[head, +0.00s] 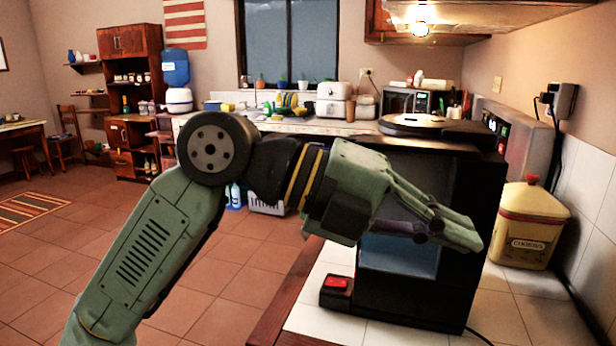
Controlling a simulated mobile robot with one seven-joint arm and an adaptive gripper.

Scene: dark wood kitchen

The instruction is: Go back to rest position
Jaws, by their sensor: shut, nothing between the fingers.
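My gripper (462,232) is at the right of the head view, pointing right and slightly down. Its green fingers are shut together and hold nothing. It is in front of a black coffee machine (470,205) on the white tiled counter (325,270) and hides part of it. I cannot tell whether the fingers touch the machine. My arm comes up from the lower left and bends at a dark round joint.
A yellow cookie jar (528,225) stands on the counter right of the machine. A red switch (337,283) sits at the machine's base. A back counter (290,125) holds a toaster (334,100) and dishes.

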